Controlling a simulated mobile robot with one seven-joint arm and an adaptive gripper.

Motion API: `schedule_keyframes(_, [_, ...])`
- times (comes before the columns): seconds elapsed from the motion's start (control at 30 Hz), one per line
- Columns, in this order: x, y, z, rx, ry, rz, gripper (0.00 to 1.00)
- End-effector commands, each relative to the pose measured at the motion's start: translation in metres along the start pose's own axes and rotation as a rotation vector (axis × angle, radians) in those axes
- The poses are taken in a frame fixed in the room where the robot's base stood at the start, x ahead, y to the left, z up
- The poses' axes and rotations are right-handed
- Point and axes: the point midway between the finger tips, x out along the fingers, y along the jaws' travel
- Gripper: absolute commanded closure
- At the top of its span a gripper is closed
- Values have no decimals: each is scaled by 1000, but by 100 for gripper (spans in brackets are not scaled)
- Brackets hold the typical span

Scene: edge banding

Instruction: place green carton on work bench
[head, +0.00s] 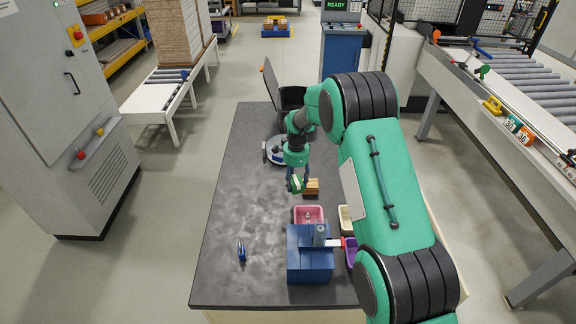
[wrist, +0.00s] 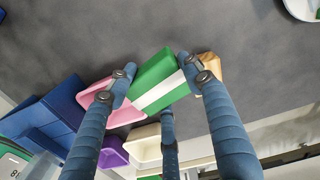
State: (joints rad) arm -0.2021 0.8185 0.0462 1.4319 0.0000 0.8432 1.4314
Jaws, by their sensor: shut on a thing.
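The green carton with a white stripe (wrist: 158,82) is between the fingers of my gripper (wrist: 157,72) in the wrist view, and the gripper is shut on it. In the head view the carton (head: 296,184) is small and partly covered by my gripper (head: 297,176). It is over the dark top of the work bench (head: 245,180), left of a brown box. I cannot tell whether its underside touches the bench.
The brown box (head: 312,187) stands close by the carton. A small blue tool (head: 241,251) lies left. The bench's left side is mostly clear.

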Motion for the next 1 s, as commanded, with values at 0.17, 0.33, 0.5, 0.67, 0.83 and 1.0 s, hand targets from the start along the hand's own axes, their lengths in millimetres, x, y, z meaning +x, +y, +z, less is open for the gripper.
schedule_keyframes(0.17, [-6,22,72,-54,0,3,76])
schedule_keyframes(0.33, [-7,41,120,-89,0,1,76])
schedule_keyframes(0.5, [-7,56,152,-116,0,1,76])
schedule_keyframes(0.67, [7,64,163,-123,0,2,76])
schedule_keyframes(0.83, [27,63,163,-123,0,2,76])
schedule_keyframes(1.0, [41,62,163,-123,0,1,76])
